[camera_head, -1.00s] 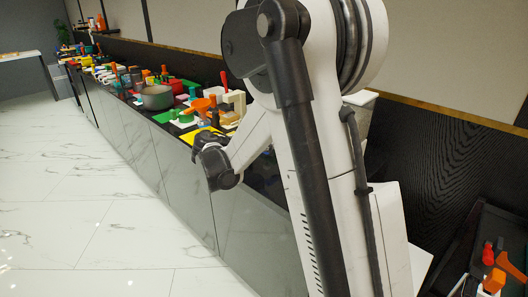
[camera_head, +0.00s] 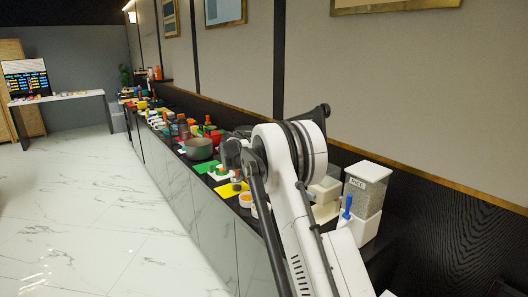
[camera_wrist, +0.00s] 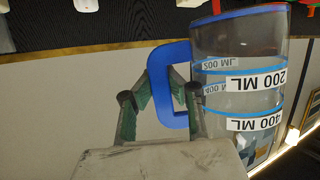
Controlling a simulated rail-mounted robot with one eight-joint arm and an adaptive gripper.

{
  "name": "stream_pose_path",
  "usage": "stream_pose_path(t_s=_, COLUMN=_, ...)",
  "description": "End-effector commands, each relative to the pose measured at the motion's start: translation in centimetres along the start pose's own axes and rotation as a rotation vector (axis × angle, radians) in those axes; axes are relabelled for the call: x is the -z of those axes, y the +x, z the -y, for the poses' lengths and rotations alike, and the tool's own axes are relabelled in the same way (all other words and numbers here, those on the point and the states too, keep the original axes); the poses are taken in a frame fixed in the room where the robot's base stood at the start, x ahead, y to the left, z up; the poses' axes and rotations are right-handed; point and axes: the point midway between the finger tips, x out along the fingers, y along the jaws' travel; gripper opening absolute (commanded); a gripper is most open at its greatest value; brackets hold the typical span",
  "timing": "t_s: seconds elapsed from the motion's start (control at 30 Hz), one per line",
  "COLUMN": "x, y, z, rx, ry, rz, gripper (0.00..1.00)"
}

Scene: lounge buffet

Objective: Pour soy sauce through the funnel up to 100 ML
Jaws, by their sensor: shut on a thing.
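In the wrist view, a clear measuring jug (camera_wrist: 225,110) has a blue handle (camera_wrist: 173,122) and blue bands. Its labels read 200 ML and 400 ML and appear upside down, as does the room, so the jug is about upright. In the head view, the jug is hidden and my arm covers part of the counter. I cannot pick out the funnel or the soy sauce among the small bottles (camera_head: 184,127).
A grey pot (camera_head: 199,149), a green board (camera_head: 204,168) and a yellow board (camera_head: 231,189) lie along the black counter. A bowl of orange food (camera_head: 245,200) is beside my arm. The marble floor (camera_head: 100,215) is clear.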

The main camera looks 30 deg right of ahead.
Motion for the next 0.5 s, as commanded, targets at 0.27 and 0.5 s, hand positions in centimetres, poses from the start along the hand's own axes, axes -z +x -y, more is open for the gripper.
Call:
stream_pose_path(t_s=0.27, x=0.12, y=0.14, z=0.11, rx=0.003, ry=-0.002, rz=-0.001, gripper=0.0)
stream_pose_path(t_s=0.5, x=-0.15, y=0.25, z=0.06, rx=-0.003, ry=-0.018, rz=-0.001, gripper=0.0)
